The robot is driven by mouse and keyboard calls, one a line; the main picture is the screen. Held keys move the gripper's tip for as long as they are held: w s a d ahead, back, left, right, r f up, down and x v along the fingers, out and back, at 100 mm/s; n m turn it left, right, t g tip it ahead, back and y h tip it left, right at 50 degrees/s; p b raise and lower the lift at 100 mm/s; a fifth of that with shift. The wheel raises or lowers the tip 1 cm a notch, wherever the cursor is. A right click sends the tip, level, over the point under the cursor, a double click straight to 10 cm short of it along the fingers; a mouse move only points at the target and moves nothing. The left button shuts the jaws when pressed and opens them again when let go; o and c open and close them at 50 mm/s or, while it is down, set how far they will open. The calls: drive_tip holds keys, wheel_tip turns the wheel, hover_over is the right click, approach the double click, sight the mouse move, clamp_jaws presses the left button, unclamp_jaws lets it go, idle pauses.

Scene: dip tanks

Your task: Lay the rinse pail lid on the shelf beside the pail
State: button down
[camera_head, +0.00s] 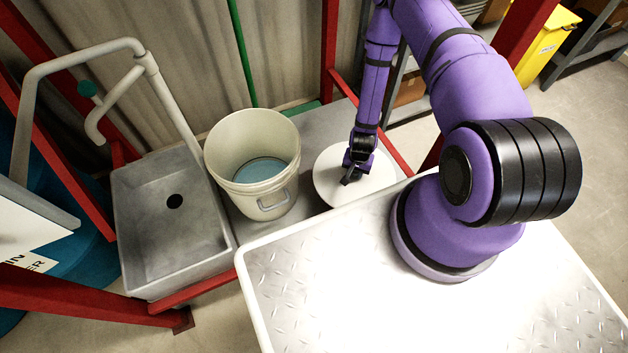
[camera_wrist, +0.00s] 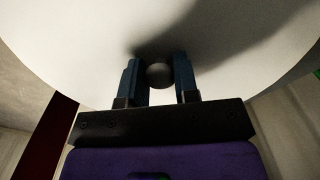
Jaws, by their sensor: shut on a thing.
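The rinse pail lid (camera_head: 328,172) is a white disc at the right of the pail, level or nearly so, at the shelf (camera_head: 315,122). I cannot tell whether it touches the shelf. The white rinse pail (camera_head: 230,190) stands upright and uncovered on the shelf, with bluish liquid inside. My gripper (camera_head: 350,176) is over the lid, pointing down. In the wrist view my gripper (camera_wrist: 160,78) is shut on the round knob (camera_wrist: 159,75) of the lid, which also fills most of that view (camera_wrist: 90,45).
A grey sink (camera_head: 170,235) with a pipe tap (camera_head: 150,65) is left of the pail. Red frame posts (camera_head: 329,50) and a red rail (camera_head: 385,140) border the shelf. A yellow bin (camera_head: 545,45) stands at the far right.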

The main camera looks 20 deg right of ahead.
drive_tip(key=a+f, duration=0.1)
drive_tip(key=f, duration=0.1)
drive_tip(key=s+a+f, duration=0.1)
drive_tip(key=f, duration=0.2)
drive_tip(key=a+f, duration=0.1)
drive_tip(key=f, duration=0.2)
drive_tip(key=shift+s+f, duration=0.25)
drive_tip(key=shift+s, duration=0.05)
drive_tip(key=shift+w+d+f, duration=0.2)
drive_tip(key=shift+w+d, duration=0.05)
drive_tip(key=shift+w, duration=0.05)
drive_tip(key=w+d, duration=0.3)
drive_tip(key=w+d+f, duration=0.1)
drive_tip(key=w+d, duration=0.2)
drive_tip(key=w, duration=0.1)
drive_tip(key=w+d, duration=0.4)
drive_tip(key=shift+w+f, duration=0.15)
drive_tip(key=shift+f, duration=1.75)
drive_tip(key=shift+f, duration=0.1)
drive_tip(key=c, duration=0.9)
unclamp_jaws()
drive_tip(key=shift+o, duration=0.2)
wheel_tip(320, 180, up, 12)
drive_tip(key=shift+r, duration=0.1)
